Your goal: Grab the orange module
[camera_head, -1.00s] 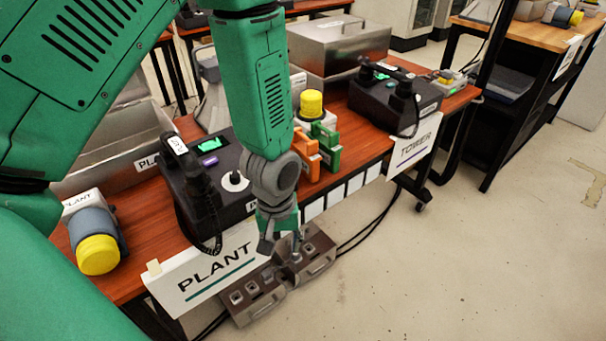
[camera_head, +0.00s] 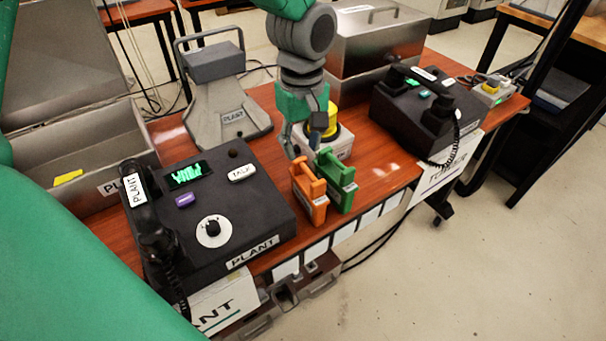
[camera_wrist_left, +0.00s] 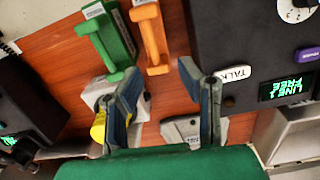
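The orange module (camera_head: 312,205) stands upright near the front edge of the wooden table, a block with a handle loop on top. It also shows in the left wrist view (camera_wrist_left: 151,38), at the top, beyond the fingertips. The green module (camera_head: 341,188) stands close beside it on the right. My left gripper (camera_head: 303,148) hangs over the table just above and behind the orange module. Its two fingers are spread apart with nothing between them, as the left wrist view (camera_wrist_left: 159,70) shows. My right gripper is in neither view.
The black PLANT phone (camera_head: 235,208) sits close left of the modules, and the TOWER phone (camera_head: 425,115) stands to the right. A yellow-topped white unit (camera_head: 335,148) is behind the gripper. A grey stand (camera_head: 222,100) and metal box (camera_head: 375,45) are farther back.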

